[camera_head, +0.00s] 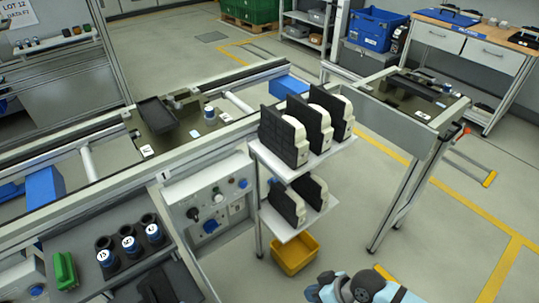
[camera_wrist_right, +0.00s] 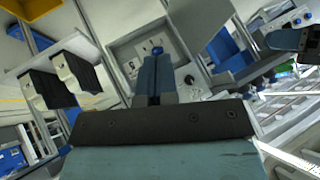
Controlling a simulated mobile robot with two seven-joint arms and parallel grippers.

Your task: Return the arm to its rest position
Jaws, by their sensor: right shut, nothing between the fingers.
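My right arm (camera_head: 365,288) shows at the bottom edge of the head view, right of the yellow bin, as light blue and dark links. Its fingertips cannot be made out there. In the right wrist view my right gripper (camera_wrist_right: 156,58) shows its blue-grey fingers together beyond a dark bracket. They are shut with nothing between them. Behind them is the grey control panel (camera_wrist_right: 140,45), which also shows in the head view (camera_head: 208,200).
A two-level rack (camera_head: 283,170) holds several black and white parts. A yellow bin (camera_head: 295,254) stands below it. The conveyor (camera_head: 110,180) runs behind the panel. A holder with blue-banded cylinders (camera_head: 128,247) is at lower left.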

